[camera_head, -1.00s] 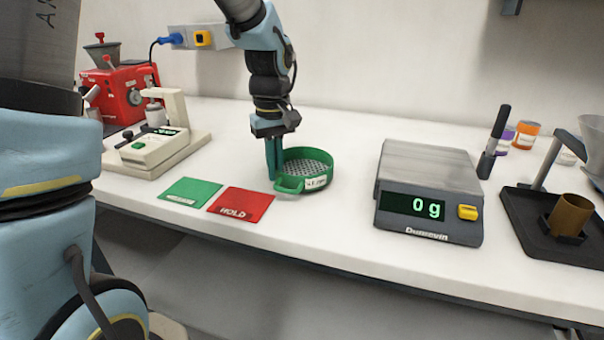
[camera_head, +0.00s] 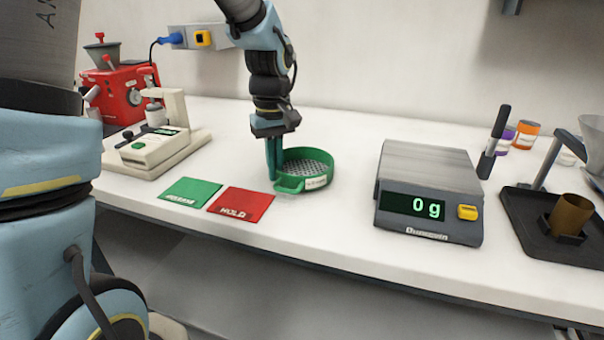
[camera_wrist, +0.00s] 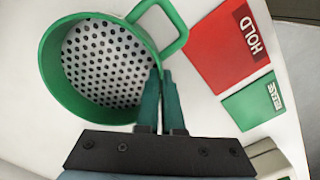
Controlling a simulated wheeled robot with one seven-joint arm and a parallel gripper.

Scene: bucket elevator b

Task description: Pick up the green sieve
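The green sieve (camera_head: 323,180) is a round, shallow pan with a perforated grey bottom, a white label and a loop handle. It sits on the white counter, right of the red card. In the wrist view the sieve (camera_wrist: 52,88) fills the upper left, with its handle at the top. My gripper (camera_head: 274,178) points down at the sieve's left wall. In the wrist view my gripper's fingers (camera_wrist: 160,76) are close together, one on the inner side and one on the outer side of the wall, near the handle. They look shut on the wall; the contact is partly hidden.
A red HOLD card (camera_head: 241,204) and a green card (camera_head: 190,192) lie left of the sieve. A grey scale (camera_head: 430,190) reading 0 g stands to the right, with clear counter between. A beige device (camera_head: 160,143) and red machine (camera_head: 125,93) stand at left.

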